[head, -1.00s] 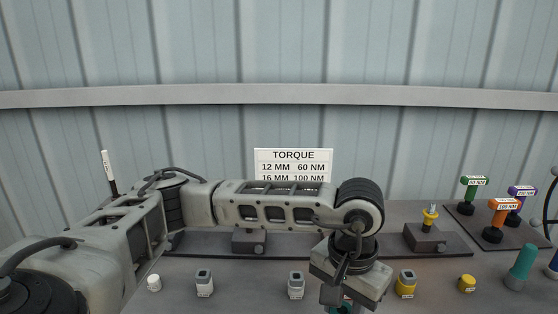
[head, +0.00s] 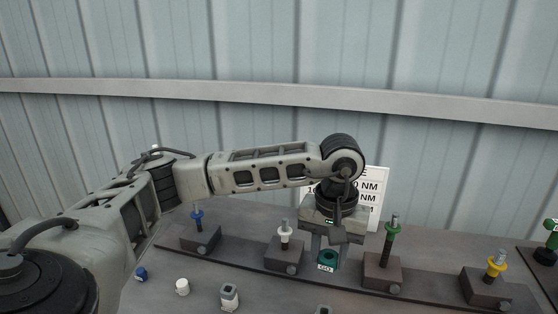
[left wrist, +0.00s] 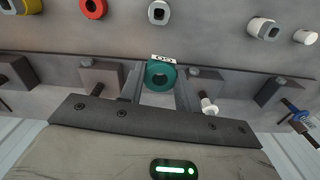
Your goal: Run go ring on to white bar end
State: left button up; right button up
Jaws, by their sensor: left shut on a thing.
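The GO ring (head: 328,259) is teal with a white "GO" tag. My left gripper (head: 328,251) is shut on it and holds it in front of the row of bar blocks. The white bar end (head: 285,232) is an upright metal bar with a white collar, on a grey block (head: 284,257) just left of the ring in the head view. In the left wrist view the ring (left wrist: 160,75) sits between the fingers, and the white bar end (left wrist: 208,105) is to its right. Ring and bar are apart. My right gripper is not in view.
Blue (head: 196,218), green (head: 391,230) and yellow (head: 496,264) bar ends stand on neighbouring blocks along the same base plate. Loose fittings, one grey (head: 229,296) and one white (head: 182,287), stand on the bench in front. A torque sign (head: 372,200) stands behind my wrist.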

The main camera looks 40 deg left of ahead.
pick_arm(q)
jog(key=w+a+r+n+p, duration=0.2)
jog(key=a+r+n+p, duration=0.3)
jog(key=a, duration=0.8)
notch_tip(320, 180, up, 5)
jog(key=shift+w+f+n, duration=0.15)
jog(key=shift+w+n, duration=0.1)
jog(key=shift+n, duration=0.95)
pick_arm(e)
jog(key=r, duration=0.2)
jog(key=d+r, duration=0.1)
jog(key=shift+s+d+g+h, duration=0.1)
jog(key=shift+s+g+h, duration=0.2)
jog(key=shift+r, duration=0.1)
pick_arm(q)
jog(key=shift+f+b, duration=0.5)
jog(key=shift+f, duration=0.25)
notch_tip(320, 180, down, 4)
jog(key=b, duration=0.2)
jog(key=shift+b, duration=0.3)
jog(key=shift+f, duration=0.35)
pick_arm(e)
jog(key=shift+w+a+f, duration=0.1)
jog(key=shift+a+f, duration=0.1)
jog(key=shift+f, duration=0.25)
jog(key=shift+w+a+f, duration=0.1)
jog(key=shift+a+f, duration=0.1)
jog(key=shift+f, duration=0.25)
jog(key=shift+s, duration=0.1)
